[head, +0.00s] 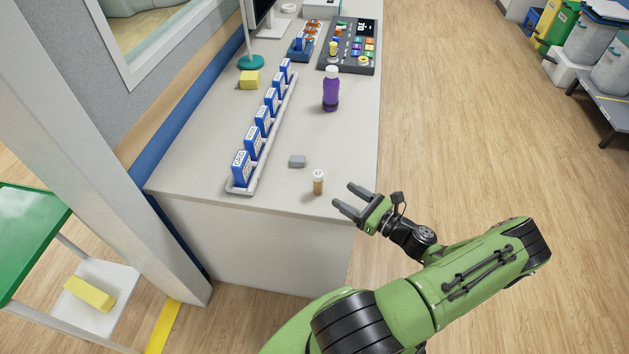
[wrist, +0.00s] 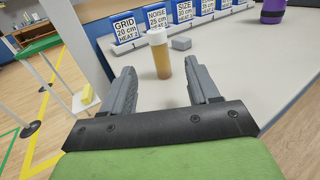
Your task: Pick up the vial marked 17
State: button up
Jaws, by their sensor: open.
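The vial marked 17 (head: 318,183) is small and amber with a white cap, and stands upright near the front end of the grey desk (head: 200,165). The number shows on its cap in the head view. In the wrist view the vial (wrist: 160,55) stands ahead, between the lines of the two fingers and just beyond their tips. My gripper (head: 347,203) is open and empty, at the desk's right front corner, to the right of the vial and apart from it. Its fingers also show in the wrist view (wrist: 165,80).
A small grey block (head: 297,161) lies just behind the vial. A rack (head: 262,160) of several blue-and-white cards runs along the desk to the left. A purple bottle (head: 331,90), a yellow block (head: 249,80) and a control panel (head: 350,46) stand farther back.

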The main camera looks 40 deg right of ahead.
aim_at(322, 182)
jog(key=w, duration=0.3)
jog(key=w+a+b, duration=0.1)
jog(key=w, duration=0.6)
jog(key=shift+w+a+f, duration=0.15)
jog(key=shift+w+a, duration=0.1)
jog(key=shift+a, duration=0.1)
jog(key=c, duration=1)
